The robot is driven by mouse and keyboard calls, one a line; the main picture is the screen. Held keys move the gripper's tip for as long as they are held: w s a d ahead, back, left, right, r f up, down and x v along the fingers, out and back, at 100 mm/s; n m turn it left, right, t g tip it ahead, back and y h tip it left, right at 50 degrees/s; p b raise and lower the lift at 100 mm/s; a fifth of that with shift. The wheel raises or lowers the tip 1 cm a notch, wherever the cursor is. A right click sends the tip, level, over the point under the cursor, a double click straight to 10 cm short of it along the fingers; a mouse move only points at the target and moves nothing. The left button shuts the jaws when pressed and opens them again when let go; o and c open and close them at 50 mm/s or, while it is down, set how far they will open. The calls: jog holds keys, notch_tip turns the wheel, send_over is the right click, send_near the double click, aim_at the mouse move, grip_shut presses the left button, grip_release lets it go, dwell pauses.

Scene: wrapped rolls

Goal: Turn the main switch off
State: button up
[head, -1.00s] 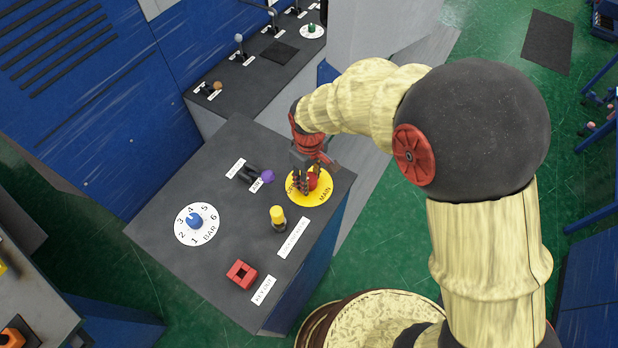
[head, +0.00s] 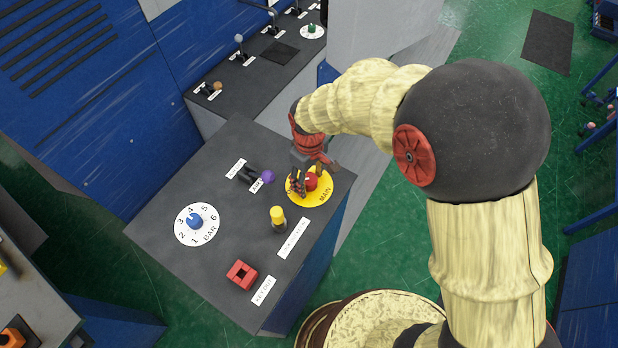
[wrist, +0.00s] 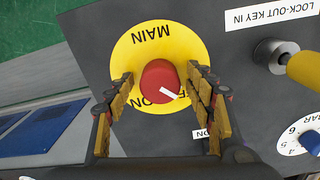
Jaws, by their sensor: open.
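The main switch is a red round knob (wrist: 158,78) with a white pointer mark, on a yellow disc (wrist: 160,38) lettered MAIN, ON and OFF. In the wrist view the pointer slants to the lower right, toward the OFF lettering. The knob (head: 311,181) and disc (head: 322,199) also show in the head view, at the console's far right corner. My gripper (wrist: 160,74) is open, with one finger on each side of the knob. Gaps seem to show between fingers and knob; contact is unclear. The fingers partly cover the ON and OFF lettering.
The dark console top (head: 240,225) also holds a yellow-capped key post (head: 278,217), a purple-tipped lever (head: 266,177), a blue dial (head: 194,221) marked BAR and a red square block (head: 242,274). A second bench (head: 262,75) with levers stands behind.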

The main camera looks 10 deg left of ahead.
aim_at(309, 178)
notch_tip(309, 178, up, 12)
dwell(0.5)
dwell(0.5)
